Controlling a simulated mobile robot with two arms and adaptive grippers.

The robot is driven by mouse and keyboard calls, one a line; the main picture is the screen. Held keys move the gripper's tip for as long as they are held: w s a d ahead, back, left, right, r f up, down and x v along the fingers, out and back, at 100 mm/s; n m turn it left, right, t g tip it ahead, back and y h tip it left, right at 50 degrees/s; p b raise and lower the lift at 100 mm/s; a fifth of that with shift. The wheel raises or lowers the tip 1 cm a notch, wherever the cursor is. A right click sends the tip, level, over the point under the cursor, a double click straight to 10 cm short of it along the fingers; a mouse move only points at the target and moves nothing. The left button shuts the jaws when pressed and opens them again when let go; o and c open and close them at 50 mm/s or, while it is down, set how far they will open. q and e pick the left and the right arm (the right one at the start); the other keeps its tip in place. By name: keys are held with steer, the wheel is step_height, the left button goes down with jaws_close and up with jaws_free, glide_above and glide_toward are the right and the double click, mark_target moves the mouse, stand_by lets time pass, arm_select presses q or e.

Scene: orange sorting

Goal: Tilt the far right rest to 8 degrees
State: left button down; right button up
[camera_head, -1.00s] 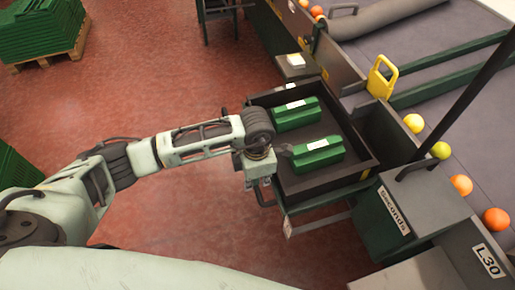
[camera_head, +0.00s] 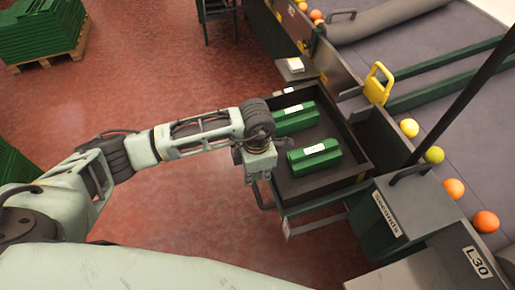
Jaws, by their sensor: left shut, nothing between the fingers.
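A dark shallow tray (camera_head: 330,185) sits on a green-framed stand beside the conveyor, and two green blocks with white labels lie in it. The near block (camera_head: 315,157) is in full view; the far block (camera_head: 296,120) is partly behind my wrist. I cannot tell which part is the far right rest, nor read its angle. My left gripper (camera_head: 266,141) is at the tray's left edge, shut and empty, left of the near block. Its fingertips are hard to make out, and I cannot tell whether they touch anything. My right gripper is out of view.
A grey box marked "seconds" (camera_head: 388,213) and a panel marked L30 (camera_head: 478,262) stand at the lower right. A yellow handle (camera_head: 379,84) rises behind the tray. Fruit lies along the conveyor (camera_head: 440,110). Stacked green crates (camera_head: 40,30) stand far left. The red floor between is clear.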

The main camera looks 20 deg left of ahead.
arm_select(q)
step_height(320, 180, up, 4)
steer(key=shift+r+p, duration=0.1)
steer(key=shift+p, duration=1.05)
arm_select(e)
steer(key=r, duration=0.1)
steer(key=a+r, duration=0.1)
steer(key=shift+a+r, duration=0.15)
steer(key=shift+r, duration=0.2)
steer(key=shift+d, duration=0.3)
